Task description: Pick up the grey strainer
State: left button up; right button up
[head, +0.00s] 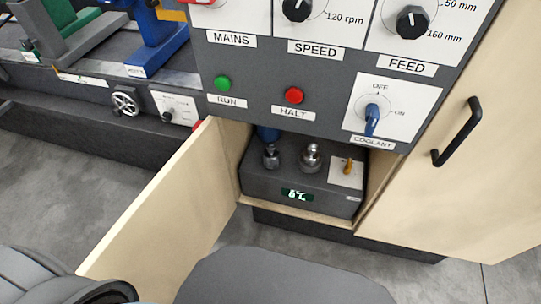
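A dark grey box unit (300,185) with a small green-lit display sits inside the open cabinet under the control panel.
The open cabinet door (165,215) swings out on the left, and another door (465,150) with a black handle (457,132) is on the right. A small brass-coloured lever (348,166) is on the unit. The control panel (250,80) overhangs the opening. Machinery stands at the upper left.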

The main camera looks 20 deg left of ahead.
aim_at(272, 154)
jog(key=k, duration=0.5)
jog(key=z, duration=1.45)
jog(key=i, duration=1.15)
jog(key=u, duration=1.4)
